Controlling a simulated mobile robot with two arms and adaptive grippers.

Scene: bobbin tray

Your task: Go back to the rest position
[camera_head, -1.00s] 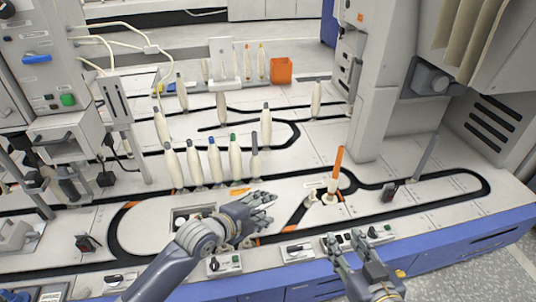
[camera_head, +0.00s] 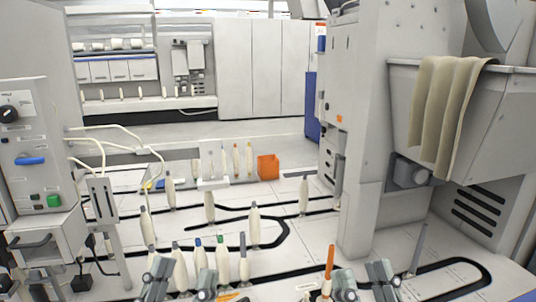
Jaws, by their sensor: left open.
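My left gripper (camera_head: 181,282) shows at the bottom edge, left of centre. Its fingers are spread apart, in front of the row of cream bobbins. My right gripper (camera_head: 364,283) shows at the bottom edge, right of centre, with its fingers spread apart and nothing visible between them. Both arms behind the fingers are out of view. The row of bobbins (camera_head: 222,262) has coloured tips and is partly hidden by my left gripper. A bobbin with a tall orange tip (camera_head: 328,272) stands just left of my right gripper.
More cream bobbins stand along the black track, including one in the middle (camera_head: 254,228). An orange bin (camera_head: 268,167) stands further back. A grey control box (camera_head: 38,150) is at the left and a large grey machine (camera_head: 365,120) at the right.

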